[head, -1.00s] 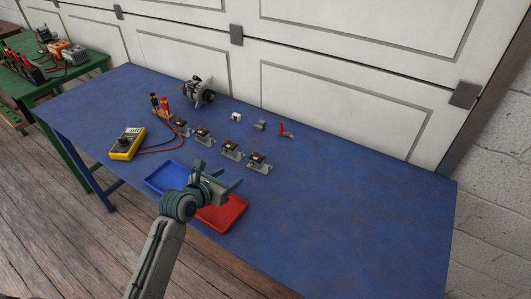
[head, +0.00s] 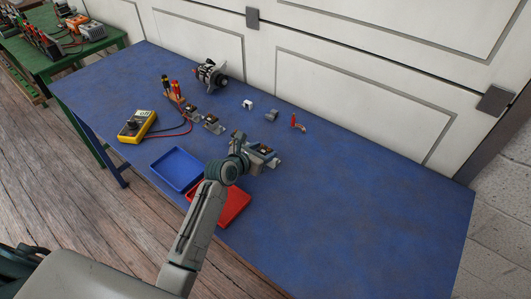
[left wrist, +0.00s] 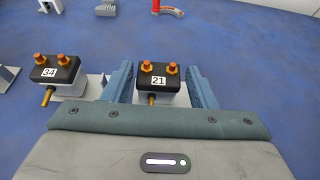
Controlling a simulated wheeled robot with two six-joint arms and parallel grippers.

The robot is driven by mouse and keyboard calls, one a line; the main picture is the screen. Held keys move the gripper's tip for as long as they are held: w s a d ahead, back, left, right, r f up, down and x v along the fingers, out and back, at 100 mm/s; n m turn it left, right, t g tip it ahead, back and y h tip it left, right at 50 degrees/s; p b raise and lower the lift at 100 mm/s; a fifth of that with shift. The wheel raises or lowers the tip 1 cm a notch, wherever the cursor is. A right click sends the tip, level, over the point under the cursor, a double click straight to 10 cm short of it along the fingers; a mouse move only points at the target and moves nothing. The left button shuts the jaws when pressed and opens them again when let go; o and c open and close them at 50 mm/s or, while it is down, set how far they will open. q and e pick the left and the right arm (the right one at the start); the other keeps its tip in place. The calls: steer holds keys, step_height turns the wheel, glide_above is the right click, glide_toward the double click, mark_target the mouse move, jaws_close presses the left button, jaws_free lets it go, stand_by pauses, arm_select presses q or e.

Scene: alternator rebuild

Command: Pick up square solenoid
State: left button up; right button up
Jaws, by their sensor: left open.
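In the left wrist view, a boxy solenoid labelled 21 (left wrist: 158,83), with a black top and two copper terminals, stands between the two fingers of my left gripper (left wrist: 160,70). The fingers are open, one on each side, and I see no clear contact. A similar solenoid labelled 34 (left wrist: 56,75) stands to the left, outside the left finger. In the head view my left gripper (head: 261,152) is low over the right end of the solenoid row and partly hides it. Two more solenoids (head: 212,124) (head: 190,111) stand to the left. My right gripper is out of view.
A blue tray (head: 178,168) and a red tray (head: 232,206) lie near the front edge. Behind the row are a white block (head: 249,104), a grey cylinder (head: 271,115) and a red-handled part (head: 295,121). A multimeter (head: 137,127) and alternator (head: 211,75) are left. The right side is clear.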

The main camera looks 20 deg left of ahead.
mark_target(265, 149)
arm_select(q)
steer(key=x, duration=0.3)
steer(key=shift+w, duration=0.15)
steer(key=shift+w+d+f, duration=0.1)
steer(key=shift+w+f, duration=0.05)
steer(key=shift+c, duration=0.6)
steer(key=c, duration=0.8)
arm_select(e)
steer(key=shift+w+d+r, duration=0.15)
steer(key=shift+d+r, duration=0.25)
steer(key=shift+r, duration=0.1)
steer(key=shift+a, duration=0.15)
